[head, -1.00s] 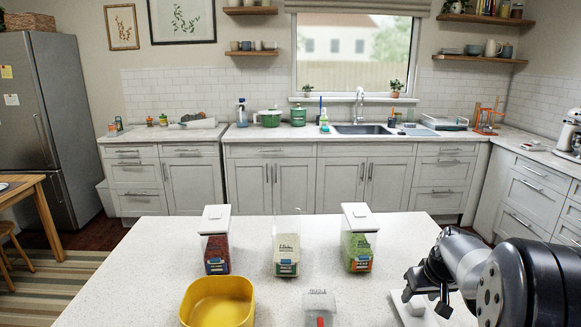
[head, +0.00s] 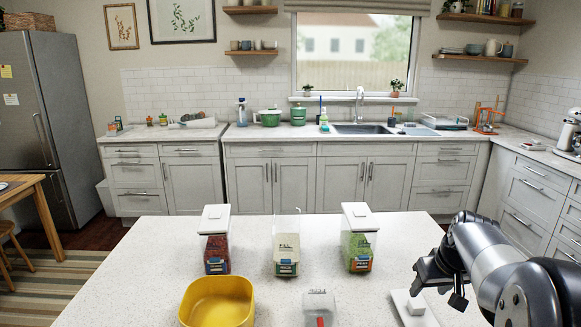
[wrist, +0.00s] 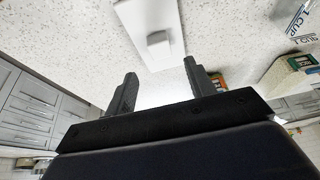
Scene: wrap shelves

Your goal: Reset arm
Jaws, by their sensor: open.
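My gripper (head: 438,293) is at the right of the light speckled counter (head: 120,290). It is open with nothing between its fingers, as the wrist view also shows (wrist: 160,76). A white lid with a raised knob (head: 413,308) lies flat on the counter below the gripper. In the wrist view the lid (wrist: 140,18) lies beyond the fingertips, apart from them. The rest of my arm covers the counter's right front corner.
Containers with red (head: 216,247), pale (head: 286,250) and green (head: 358,242) contents stand in a row. The outer two have white lids; the middle one shows no lid. A yellow bowl (head: 217,302) and a clear measuring cup (head: 319,307) are in front.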

